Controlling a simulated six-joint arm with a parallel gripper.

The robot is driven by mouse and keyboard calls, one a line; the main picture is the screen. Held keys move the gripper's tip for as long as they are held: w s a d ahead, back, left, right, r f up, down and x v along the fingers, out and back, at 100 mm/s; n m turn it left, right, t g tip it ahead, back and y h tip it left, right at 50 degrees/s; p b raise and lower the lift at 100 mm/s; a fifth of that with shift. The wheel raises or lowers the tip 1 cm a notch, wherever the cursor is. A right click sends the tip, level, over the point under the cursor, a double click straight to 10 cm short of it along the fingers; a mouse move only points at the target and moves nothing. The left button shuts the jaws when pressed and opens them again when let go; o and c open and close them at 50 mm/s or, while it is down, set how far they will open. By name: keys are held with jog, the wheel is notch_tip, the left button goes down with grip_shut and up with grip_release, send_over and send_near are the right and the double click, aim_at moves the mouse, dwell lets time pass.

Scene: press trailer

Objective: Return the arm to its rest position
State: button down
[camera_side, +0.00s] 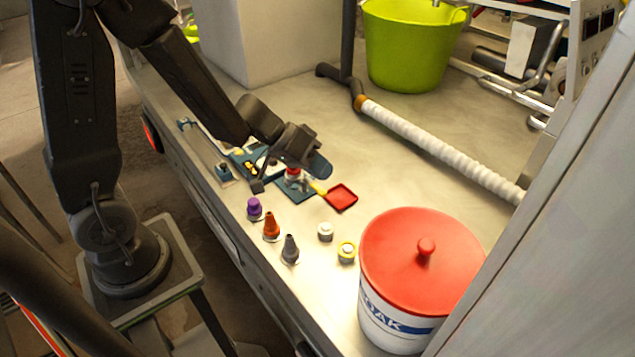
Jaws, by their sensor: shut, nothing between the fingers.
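My black arm reaches in from the upper left of the side view and over the metal work surface (300,300). My gripper (258,186) is shut and empty, with its tip low above the surface near a purple-capped bottle (254,208). Behind and partly under the gripper lies a dark blue board with small parts (240,160). A small piece with a red top (292,172) sits just beyond the gripper and is partly hidden by it. Whether the gripper touches anything is hard to tell.
An orange cone bottle (271,226), a grey cone bottle (290,250) and two small round pots (346,251) stand in front. A red square tray (341,197) lies to the right. A red-lidded tub (422,250), a white ribbed hose (440,150) and a green bucket (410,50) stand around.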

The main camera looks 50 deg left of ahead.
jog(key=s+d+r+m+g, duration=0.3)
jog(key=s+d+r, duration=0.3)
jog(key=s+r, duration=0.45)
jog(key=s+a+r+n+t+y, duration=0.1)
jog(key=s+a+r+y, duration=0.3)
jog(key=s+a+y, duration=0.2)
jog(key=shift+s+a+n+t+y, duration=0.2)
jog(key=shift+a+n+t+y, duration=0.2)
jog(key=shift+y, duration=0.1)
